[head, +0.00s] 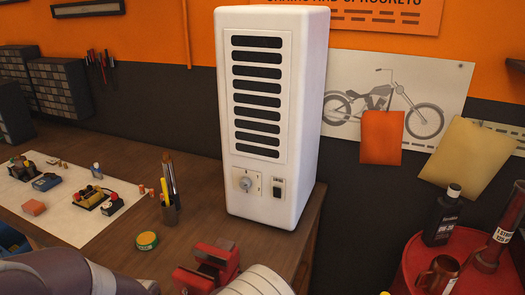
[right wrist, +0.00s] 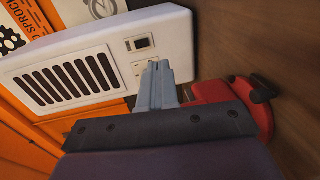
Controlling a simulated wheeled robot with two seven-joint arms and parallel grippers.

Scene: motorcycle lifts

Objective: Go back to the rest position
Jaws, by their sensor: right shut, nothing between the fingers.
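My right gripper (right wrist: 158,68) shows in the right wrist view. Its fingers are together and empty, pointing at the lower front of a white vented unit (right wrist: 165,35). The fingertips overlap the panel beside the switch in that picture; I cannot tell whether they touch it. In the head view the unit (head: 312,120) stands upright on the workbench, with a row of dark slots, a round knob (head: 245,184) and a dark rocker switch (head: 277,188). Neither gripper's fingers show in the head view. My left gripper is not in view.
A red vise (head: 212,265) sits at the bench's front edge; it is close to the fingers in the right wrist view (right wrist: 215,92). A pen holder (head: 169,213), a yellow-green tin (head: 147,241) and a white mat (head: 60,222) with small parts lie left. A red drum (head: 470,245) stands right.

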